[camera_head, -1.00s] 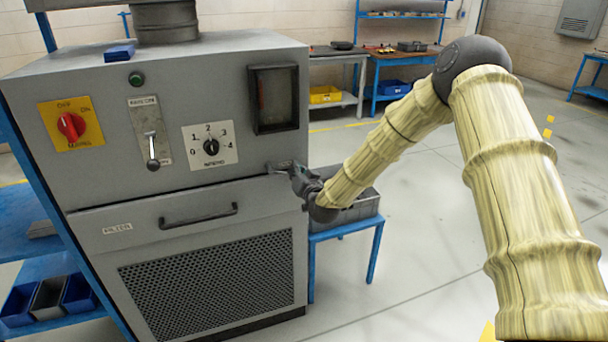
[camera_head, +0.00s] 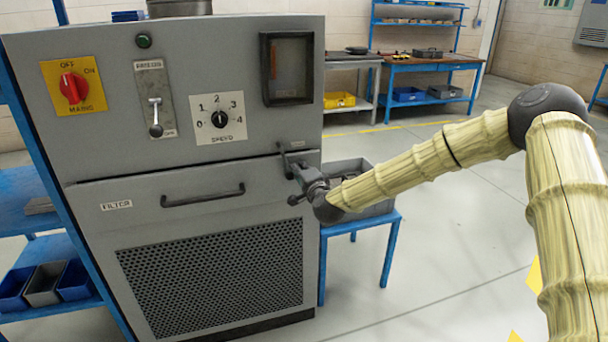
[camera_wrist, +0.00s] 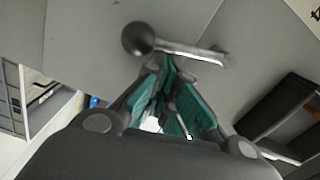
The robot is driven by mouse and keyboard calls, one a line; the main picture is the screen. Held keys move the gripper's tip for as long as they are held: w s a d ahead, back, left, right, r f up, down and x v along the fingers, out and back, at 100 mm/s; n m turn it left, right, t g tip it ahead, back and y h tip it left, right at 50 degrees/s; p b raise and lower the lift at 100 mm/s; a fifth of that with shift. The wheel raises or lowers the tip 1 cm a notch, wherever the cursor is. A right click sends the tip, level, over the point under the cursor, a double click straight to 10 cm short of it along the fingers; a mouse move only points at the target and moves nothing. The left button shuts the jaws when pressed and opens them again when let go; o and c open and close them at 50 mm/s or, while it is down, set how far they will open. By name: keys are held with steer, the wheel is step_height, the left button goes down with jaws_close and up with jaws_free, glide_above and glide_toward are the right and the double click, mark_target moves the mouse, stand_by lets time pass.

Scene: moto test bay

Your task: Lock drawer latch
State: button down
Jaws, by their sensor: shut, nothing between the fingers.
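The drawer latch (camera_head: 284,160) is a thin metal lever at the upper right of the filter drawer (camera_head: 118,232), by the seam below the control panel. In the head view it points mostly downward, and its lower end merges with my gripper. In the wrist view the latch lever (camera_wrist: 190,51) ends in a dark ball knob (camera_wrist: 138,39). My gripper (camera_head: 300,184) is beside the latch; its teal-padded fingers (camera_wrist: 167,68) are shut and empty, close to the lever and knob. Whether they touch is unclear. The drawer front looks flush with the cabinet.
The cabinet's panel carries a red switch (camera_head: 73,87), a small lever (camera_head: 156,118), a speed dial (camera_head: 219,119) and a dark window (camera_head: 287,68). A drawer handle (camera_head: 203,195) sticks out. A blue stand (camera_head: 390,240) with a grey bin (camera_head: 375,209) is right of the cabinet.

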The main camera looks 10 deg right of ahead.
steer(key=shift+s+a+f+m+b, duration=0.1)
steer(key=shift+a+f+m+b, duration=0.45)
steer(key=shift+a+b, duration=0.3)
steer(key=shift+d, duration=0.15)
steer(key=s+d+b, duration=0.1)
steer(key=s+d, duration=0.4)
steer(key=s, duration=0.5)
steer(key=shift+d, duration=0.2)
steer(key=shift+s, duration=0.1)
